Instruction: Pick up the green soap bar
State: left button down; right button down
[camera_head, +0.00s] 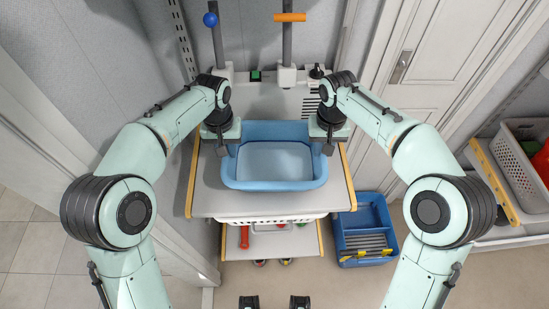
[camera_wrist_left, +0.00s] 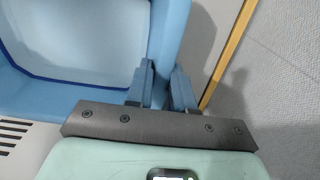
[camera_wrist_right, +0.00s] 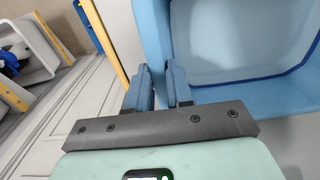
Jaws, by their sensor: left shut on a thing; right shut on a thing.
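No thing in these views can be told for sure as the green soap bar. A small dark green block (camera_head: 256,76) sits on the ledge behind the basin, but I cannot tell what it is. The blue basin (camera_head: 275,184) stands on the grey table and looks empty. My left gripper (camera_head: 222,149) is shut on the basin's left wall, which also shows in the left wrist view (camera_wrist_left: 171,28). My right gripper (camera_head: 328,149) is shut on its right wall, which also shows in the right wrist view (camera_wrist_right: 150,32).
The grey table (camera_head: 215,205) has wooden side edges. Below it, a white basket (camera_head: 268,219) and a shelf with a red thing (camera_head: 245,237) are partly hidden. A blue crate (camera_head: 368,215) is on the floor to the right. A white basket (camera_head: 508,168) stands farther right.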

jog(key=shift+r, duration=0.2)
dwell(0.5)
